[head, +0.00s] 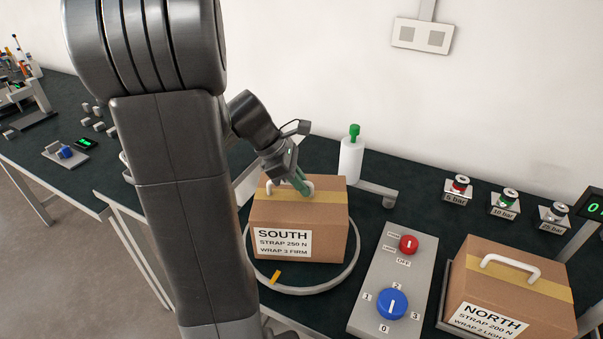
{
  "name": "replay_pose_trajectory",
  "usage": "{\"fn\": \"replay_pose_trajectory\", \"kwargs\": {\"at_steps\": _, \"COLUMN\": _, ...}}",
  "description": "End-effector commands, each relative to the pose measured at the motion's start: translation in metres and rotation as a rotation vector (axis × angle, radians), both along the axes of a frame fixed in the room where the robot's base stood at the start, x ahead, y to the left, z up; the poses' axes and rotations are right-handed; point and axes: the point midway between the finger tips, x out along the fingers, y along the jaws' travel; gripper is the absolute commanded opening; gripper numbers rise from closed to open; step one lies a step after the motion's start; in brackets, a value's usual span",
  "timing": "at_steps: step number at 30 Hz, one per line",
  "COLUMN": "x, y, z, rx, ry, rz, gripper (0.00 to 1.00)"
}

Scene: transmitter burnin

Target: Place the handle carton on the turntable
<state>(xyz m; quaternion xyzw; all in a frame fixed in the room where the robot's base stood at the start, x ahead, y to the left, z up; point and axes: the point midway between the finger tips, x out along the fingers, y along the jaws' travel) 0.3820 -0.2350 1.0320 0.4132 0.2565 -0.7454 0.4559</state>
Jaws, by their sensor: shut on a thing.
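The handle carton (322,222) is a brown box with a yellow tape band and a label reading SOUTH, STRAP 250 N, WRAP 3 FIRM. It stands upright over the round turntable (325,286), whose pale rim shows around its front and right. I cannot tell whether its underside touches the turntable. My gripper (303,187) is above the carton's top, shut on its white handle (272,189).
A control panel (372,321) with a red knob and a blue dial lies right of the turntable. Another handled carton (510,290), labelled NORTH, stands at the far right. A white bottle (351,160) with a green top stands behind. Several small gauge-like units line the back right.

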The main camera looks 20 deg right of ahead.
Motion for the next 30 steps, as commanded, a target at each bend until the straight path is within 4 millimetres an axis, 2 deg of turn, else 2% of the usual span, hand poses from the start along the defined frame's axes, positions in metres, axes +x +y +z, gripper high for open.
{"fn": "replay_pose_trajectory", "kwargs": {"at_steps": 12, "x": 0.001, "y": -0.001, "z": -0.005, "rx": -0.003, "ry": -0.002, "rz": 0.002, "gripper": 0.0}}
{"fn": "replay_pose_trajectory", "kwargs": {"at_steps": 13, "x": 0.0, "y": 0.0, "z": -0.006, "rx": 0.0, "ry": 0.0, "rz": 0.001, "gripper": 0.17}}
{"fn": "replay_pose_trajectory", "kwargs": {"at_steps": 15, "x": 0.0, "y": 0.0, "z": -0.006, "rx": 0.0, "ry": 0.0, "rz": 0.001, "gripper": 0.3}}
{"fn": "replay_pose_trajectory", "kwargs": {"at_steps": 16, "x": 0.0, "y": 0.0, "z": -0.006, "rx": 0.0, "ry": 0.0, "rz": 0.001, "gripper": 0.32}}
{"fn": "replay_pose_trajectory", "kwargs": {"at_steps": 24, "x": 0.0, "y": 0.0, "z": -0.004, "rx": 0.0, "ry": -0.001, "rz": 0.001, "gripper": 0.32}}
{"fn": "replay_pose_trajectory", "kwargs": {"at_steps": 30, "x": 0.006, "y": 0.009, "z": 0.014, "rx": -0.002, "ry": -0.004, "rz": 0.003, "gripper": 0.32}}
